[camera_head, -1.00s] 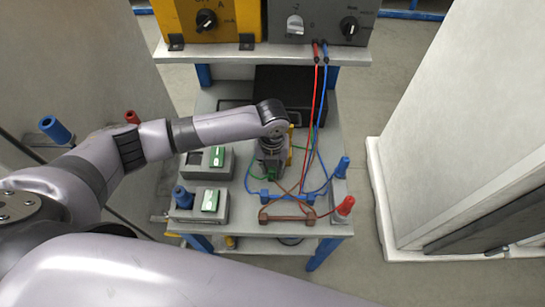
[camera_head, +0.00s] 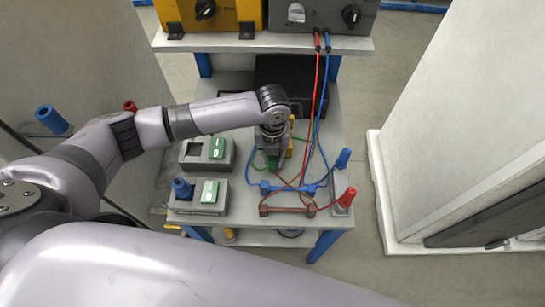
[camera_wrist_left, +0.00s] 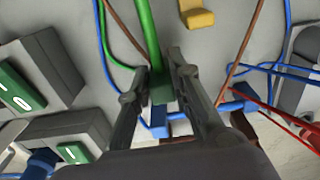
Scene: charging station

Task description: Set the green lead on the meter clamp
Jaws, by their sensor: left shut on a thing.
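My left gripper (camera_head: 272,157) points down over the middle of the bench top, its arm coming in from the left. In the left wrist view its fingers (camera_wrist_left: 162,80) are shut on the green end of the green lead (camera_wrist_left: 149,32), whose cable runs up from between them. In the head view the green end (camera_head: 273,163) shows just below the gripper. The blue bar (camera_head: 285,188) and brown bar (camera_head: 286,210) lie in front of the gripper, with leads attached. I cannot tell which part is the meter clamp. My right gripper is not in view.
Two grey boxes with green switches (camera_head: 217,148) (camera_head: 210,192) stand left of the gripper. A blue handle (camera_head: 343,158) and red handle (camera_head: 347,197) stand on the right edge. Red and blue cables (camera_head: 319,90) hang from the grey unit (camera_head: 330,17) on the upper shelf.

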